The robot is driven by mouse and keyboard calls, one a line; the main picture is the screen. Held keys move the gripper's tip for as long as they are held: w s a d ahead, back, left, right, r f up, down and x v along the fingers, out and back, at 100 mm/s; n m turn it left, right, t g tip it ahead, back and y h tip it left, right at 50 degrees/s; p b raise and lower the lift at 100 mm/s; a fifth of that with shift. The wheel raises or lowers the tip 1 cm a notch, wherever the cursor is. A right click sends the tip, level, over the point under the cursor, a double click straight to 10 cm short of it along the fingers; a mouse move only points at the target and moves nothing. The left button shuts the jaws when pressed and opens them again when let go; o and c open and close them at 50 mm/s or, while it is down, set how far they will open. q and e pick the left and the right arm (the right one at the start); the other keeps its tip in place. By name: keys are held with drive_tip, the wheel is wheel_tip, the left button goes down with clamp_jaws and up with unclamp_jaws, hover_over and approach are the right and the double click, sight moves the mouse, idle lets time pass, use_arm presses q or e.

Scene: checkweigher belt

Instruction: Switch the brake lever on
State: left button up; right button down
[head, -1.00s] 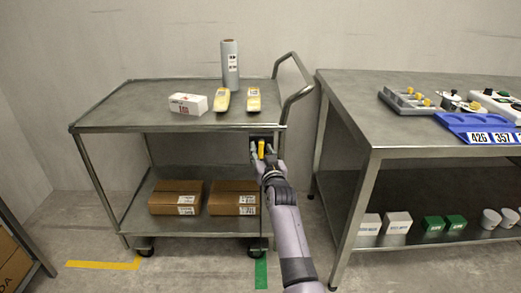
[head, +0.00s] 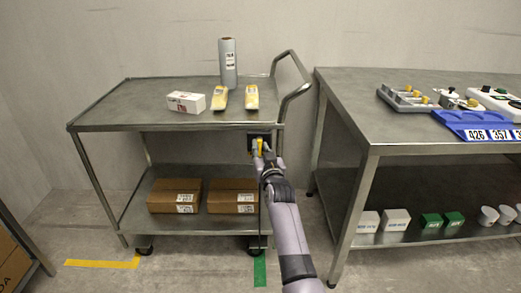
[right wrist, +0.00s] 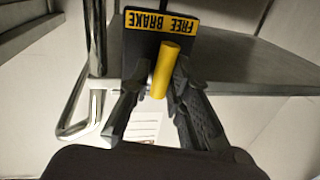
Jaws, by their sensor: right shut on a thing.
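The yellow brake lever (head: 259,146) sits on a dark plate (head: 250,139) at the right front corner of the cart (head: 150,127), just under the top shelf. In the right wrist view the lever (right wrist: 167,68) is a yellow bar, slightly tilted, below a yellow label (right wrist: 161,23) reading FREE and BRAKE upside down. My right gripper (head: 264,156) is at the lever. Its fingers (right wrist: 158,92) lie on either side of the lever and are shut on it. The lever's base is partly hidden. My left gripper is not in view.
The cart top holds a grey-blue cylinder (head: 228,64), two yellow packs (head: 220,97) and a white box (head: 186,102). Cardboard boxes (head: 174,196) stand on its lower shelf. A metal table (head: 360,110) is close on the right. A bent handle (head: 298,92) rises at the cart's right end.

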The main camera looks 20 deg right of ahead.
drive_tip(key=shift+a+m, duration=0.2)
drive_tip(key=shift+m, duration=0.1)
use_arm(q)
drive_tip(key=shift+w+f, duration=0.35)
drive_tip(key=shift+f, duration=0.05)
use_arm(e)
drive_tip(key=m, duration=0.3)
drive_tip(key=m+t, duration=0.1)
drive_tip(key=m, duration=0.1)
drive_tip(key=shift+w+a+r+m, duration=0.1)
drive_tip(key=shift+a+m, duration=0.2)
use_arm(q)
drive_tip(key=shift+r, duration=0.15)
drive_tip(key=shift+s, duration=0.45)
use_arm(e)
drive_tip(key=shift+r, duration=0.2)
drive_tip(key=c, duration=1.6)
unclamp_jaws()
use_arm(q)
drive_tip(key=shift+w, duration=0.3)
use_arm(e)
drive_tip(key=shift+o, duration=0.2)
drive_tip(key=shift+w+f, duration=0.1)
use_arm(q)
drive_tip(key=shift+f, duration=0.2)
use_arm(e)
drive_tip(key=shift+d, duration=0.1)
